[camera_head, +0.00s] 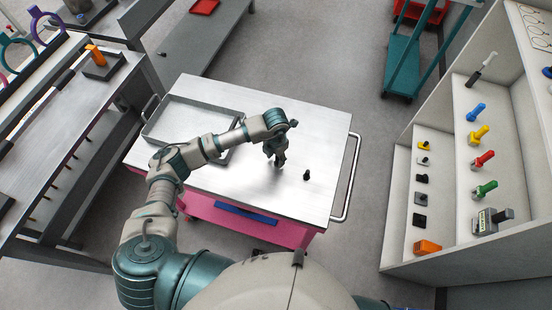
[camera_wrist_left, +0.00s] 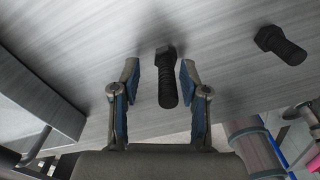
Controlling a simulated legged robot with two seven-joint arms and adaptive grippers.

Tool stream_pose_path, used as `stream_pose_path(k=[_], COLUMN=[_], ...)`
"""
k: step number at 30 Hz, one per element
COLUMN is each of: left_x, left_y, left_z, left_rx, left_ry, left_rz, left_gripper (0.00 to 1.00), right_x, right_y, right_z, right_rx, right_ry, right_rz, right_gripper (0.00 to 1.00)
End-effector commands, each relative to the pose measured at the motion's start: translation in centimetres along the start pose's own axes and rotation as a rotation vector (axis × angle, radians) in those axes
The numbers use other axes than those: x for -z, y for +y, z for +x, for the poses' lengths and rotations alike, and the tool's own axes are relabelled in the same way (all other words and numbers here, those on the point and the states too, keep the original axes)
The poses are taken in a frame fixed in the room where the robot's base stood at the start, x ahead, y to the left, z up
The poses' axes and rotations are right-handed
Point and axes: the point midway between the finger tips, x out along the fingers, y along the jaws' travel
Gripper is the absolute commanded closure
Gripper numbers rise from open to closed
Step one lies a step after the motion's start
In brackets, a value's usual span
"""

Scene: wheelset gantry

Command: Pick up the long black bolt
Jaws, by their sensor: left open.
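My left gripper (camera_head: 278,161) points down over the right half of the cart top, with its fingers open. In the left wrist view a long black bolt (camera_wrist_left: 167,80) with a threaded shank shows between the two open fingers of the gripper (camera_wrist_left: 158,70), with a gap on each side. In the head view the gripper mostly hides this bolt. My right gripper is not in view.
The metal cart top (camera_head: 315,135) is clear around the bolts. A shallow grey tray (camera_head: 160,138) sits on its left half, under my left arm.

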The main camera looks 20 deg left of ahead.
Motion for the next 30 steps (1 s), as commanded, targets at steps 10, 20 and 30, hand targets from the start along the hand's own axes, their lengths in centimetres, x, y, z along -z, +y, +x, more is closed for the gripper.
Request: stream_pose_path(k=[10,20,30], left_x=[-0.1,0.0,-0.1], left_y=[-0.2,0.0,-0.1], left_z=[0.4,0.5,-0.5], left_rx=[-0.002,0.001,0.000], left_ry=[-0.001,-0.001,-0.004], left_rz=[0.001,0.001,0.001], left_gripper=[0.70,1.00,1.00], right_x=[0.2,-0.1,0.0], right_y=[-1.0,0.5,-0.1], right_z=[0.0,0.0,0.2], right_rx=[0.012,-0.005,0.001], right_ry=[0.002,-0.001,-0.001], right_rz=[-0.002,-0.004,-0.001], right_gripper=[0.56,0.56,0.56])
